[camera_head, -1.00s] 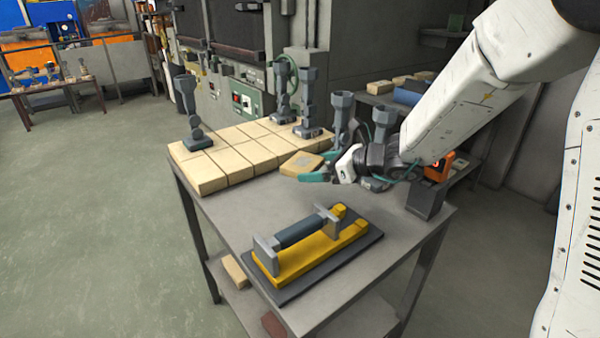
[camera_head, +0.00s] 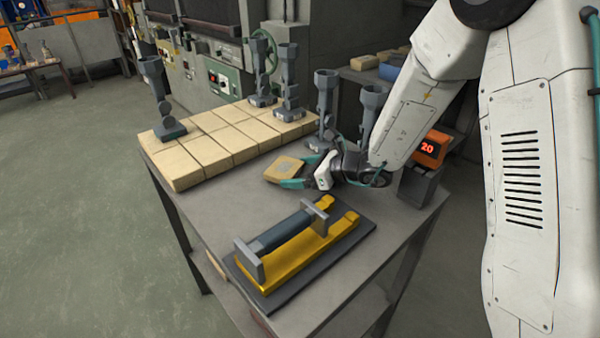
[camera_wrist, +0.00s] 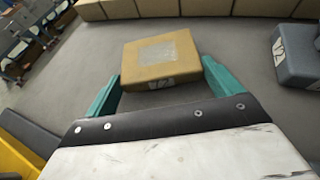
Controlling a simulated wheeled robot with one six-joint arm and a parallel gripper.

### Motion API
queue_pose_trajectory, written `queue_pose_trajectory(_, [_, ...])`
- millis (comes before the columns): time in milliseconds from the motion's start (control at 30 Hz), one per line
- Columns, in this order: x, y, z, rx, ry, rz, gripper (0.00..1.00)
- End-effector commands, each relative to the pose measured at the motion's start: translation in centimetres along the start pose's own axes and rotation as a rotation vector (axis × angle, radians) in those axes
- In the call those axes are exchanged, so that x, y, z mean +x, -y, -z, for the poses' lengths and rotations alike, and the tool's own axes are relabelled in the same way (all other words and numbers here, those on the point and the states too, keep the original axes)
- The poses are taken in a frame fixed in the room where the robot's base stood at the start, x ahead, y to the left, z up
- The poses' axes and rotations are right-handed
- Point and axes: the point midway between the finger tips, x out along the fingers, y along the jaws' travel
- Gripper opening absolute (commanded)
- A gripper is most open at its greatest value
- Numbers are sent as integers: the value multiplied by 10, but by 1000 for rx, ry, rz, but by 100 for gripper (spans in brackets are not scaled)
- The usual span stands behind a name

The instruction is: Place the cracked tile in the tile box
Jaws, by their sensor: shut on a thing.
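My gripper (camera_head: 293,176) is shut on a tan tile (camera_head: 284,169) and holds it above the grey table, just in front of the tile slab. In the wrist view the tile (camera_wrist: 160,62) sits between the teal fingers, with a pale grey patch on top and a dark mark on its near edge. I cannot make out a crack in it. Nothing in these views can be clearly told as the tile box.
A slab of tan tiles (camera_head: 205,150) covers the table's far side, with grey stands (camera_head: 152,80) on it. A yellow and grey tool (camera_head: 300,250) lies on a dark mat in front. An orange display (camera_head: 430,148) reading 20 stands at the right. Bare table (camera_head: 235,205) lies between slab and mat.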

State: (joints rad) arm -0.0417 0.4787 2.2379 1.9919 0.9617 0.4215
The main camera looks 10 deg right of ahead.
Motion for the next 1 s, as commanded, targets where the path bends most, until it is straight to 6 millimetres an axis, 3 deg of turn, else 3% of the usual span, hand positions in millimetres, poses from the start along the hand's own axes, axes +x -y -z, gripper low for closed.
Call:
queue_pose_trajectory(400, [3,0,6,-1,1,0,60])
queue_pose_trajectory(433, [3,0,7,-1,0,0,93])
queue_pose_trajectory(467, [3,0,7,-1,0,0,100])
queue_pose_trajectory(767, [-1,0,3,-1,1,2,100])
queue_pose_trajectory(1000, [-40,1,3,-1,2,4,100])
